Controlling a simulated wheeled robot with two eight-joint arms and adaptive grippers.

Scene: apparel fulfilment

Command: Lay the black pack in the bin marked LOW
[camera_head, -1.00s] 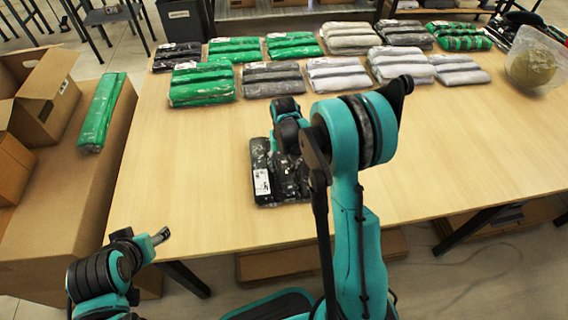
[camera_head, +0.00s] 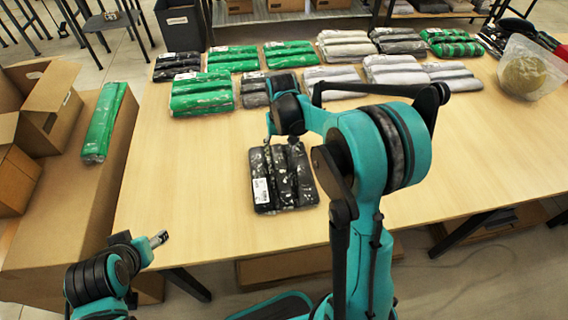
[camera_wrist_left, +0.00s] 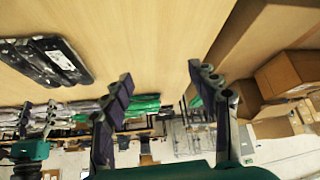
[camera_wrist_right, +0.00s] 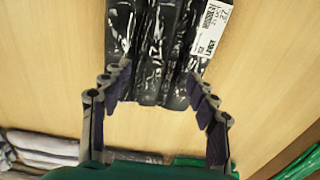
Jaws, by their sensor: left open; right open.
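The black pack (camera_head: 264,192), shiny with a white label, lies flat on the wooden table near its front edge. My right gripper (camera_head: 282,138) is open above the pack's far edge. In the right wrist view the fingers (camera_wrist_right: 158,88) stand apart around the near end of the black pack (camera_wrist_right: 150,50); whether they touch it I cannot tell. My left gripper (camera_head: 160,238) is open and empty off the table's front left corner; its fingers (camera_wrist_left: 160,75) show apart in the left wrist view. A dark bin (camera_head: 181,30) stands behind the table; its label is unreadable.
Green, grey and white packs (camera_head: 202,94) line the back of the table (camera_head: 190,165). Cartons (camera_head: 45,105) and a green pack (camera_head: 104,122) lie on the brown surface at left.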

